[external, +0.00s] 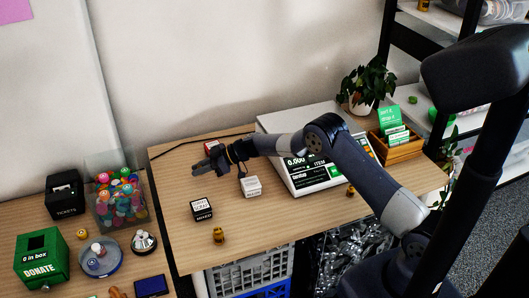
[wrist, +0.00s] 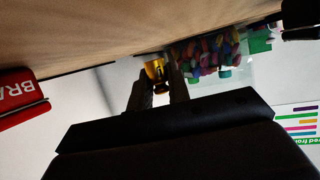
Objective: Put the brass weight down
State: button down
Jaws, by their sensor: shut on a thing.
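My gripper (external: 204,166) is above the left part of the wooden table in the external view, pointing left. In the wrist view, the tips of my gripper (wrist: 157,82) are shut on a brass weight (wrist: 154,69), a small shiny yellow piece. The external view does not clearly show that weight between the fingers. A white box (external: 250,187) and a black box (external: 202,210) stand nearer the front.
Other brass pieces stand at the table's front edge (external: 218,236) and by the scale (external: 350,190). The scale (external: 306,177) reads about zero. Bare wood lies left of the boxes.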

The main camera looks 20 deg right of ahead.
jog(key=shift+f, duration=0.45)
jog(key=c, duration=1.3)
grip_release()
jog(key=shift+s+f, duration=0.15)
jog(key=shift+f, duration=0.1)
jog(key=shift+c, duration=0.2)
jog(key=shift+r, duration=0.35)
jog(key=shift+d+r, duration=0.25)
jog(key=shift+r, duration=0.05)
jog(key=v, duration=0.7)
jog(key=shift+r, duration=0.2)
jog(key=shift+o, duration=0.4)
